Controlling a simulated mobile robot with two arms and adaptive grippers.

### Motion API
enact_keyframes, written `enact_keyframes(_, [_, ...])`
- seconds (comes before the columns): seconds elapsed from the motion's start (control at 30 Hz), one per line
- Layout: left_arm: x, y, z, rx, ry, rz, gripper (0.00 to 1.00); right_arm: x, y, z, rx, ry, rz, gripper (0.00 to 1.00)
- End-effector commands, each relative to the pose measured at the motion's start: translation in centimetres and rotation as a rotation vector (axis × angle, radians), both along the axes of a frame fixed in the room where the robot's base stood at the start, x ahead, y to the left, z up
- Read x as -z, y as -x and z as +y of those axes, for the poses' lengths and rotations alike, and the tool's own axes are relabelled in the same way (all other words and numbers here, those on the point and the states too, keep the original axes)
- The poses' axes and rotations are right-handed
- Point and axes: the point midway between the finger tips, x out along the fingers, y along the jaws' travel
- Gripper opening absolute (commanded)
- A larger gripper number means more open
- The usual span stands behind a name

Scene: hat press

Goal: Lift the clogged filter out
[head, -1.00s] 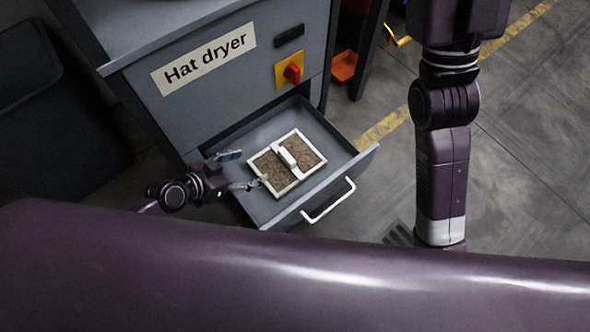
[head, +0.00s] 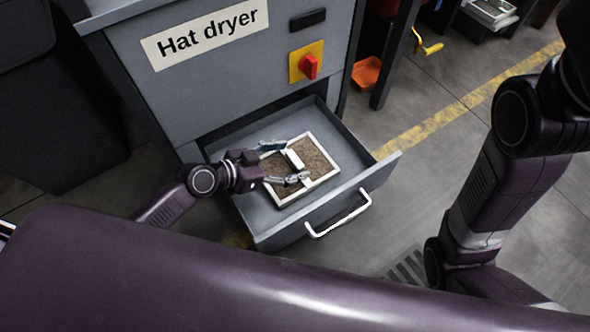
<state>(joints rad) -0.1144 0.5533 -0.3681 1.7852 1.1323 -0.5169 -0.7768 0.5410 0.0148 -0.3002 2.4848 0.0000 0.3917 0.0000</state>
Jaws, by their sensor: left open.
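The clogged filter (head: 318,158) lies flat in the open drawer (head: 350,152) of the hat dryer. It has a white square frame, brown dirty mesh and a white grip bar (head: 293,158) across its middle. My left gripper (head: 292,163) reaches in from the left over the filter. Its two fingers are open, one on the far side and one on the near side of the white grip bar. I cannot tell whether they touch it. My right arm stands at the right of the view; its gripper is not visible.
The grey hat dryer (head: 225,85) stands behind the drawer, with a red knob (head: 309,66) on a yellow plate. The drawer's white handle (head: 340,218) faces the front. An orange tray (head: 366,74) is at the back right. The floor right of the drawer is mostly clear.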

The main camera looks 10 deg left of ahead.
Motion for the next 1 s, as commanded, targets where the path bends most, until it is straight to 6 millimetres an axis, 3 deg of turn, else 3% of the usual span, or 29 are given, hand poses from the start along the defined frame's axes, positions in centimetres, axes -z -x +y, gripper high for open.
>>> enact_keyframes(0.13, [0.89,-1.11,-1.06,-0.001,0.001,-0.002,0.71,0.04,0.9,0.05,0.001,0.002,-0.025,0.29])
enact_keyframes(0.4, [0.86,-1.2,-1.17,0.0,0.0,0.0,0.71,-0.18,1.01,0.07,0.002,0.002,-0.028,0.29])
enact_keyframes(0.87, [0.87,-1.18,-1.15,-0.001,0.0,0.0,0.2,-0.16,0.98,0.09,0.001,0.002,-0.027,0.29])
enact_keyframes(1.0, [0.79,-1.23,-1.16,-0.001,0.001,-0.002,0.19,-0.17,0.97,0.09,0.001,0.002,-0.027,0.29])
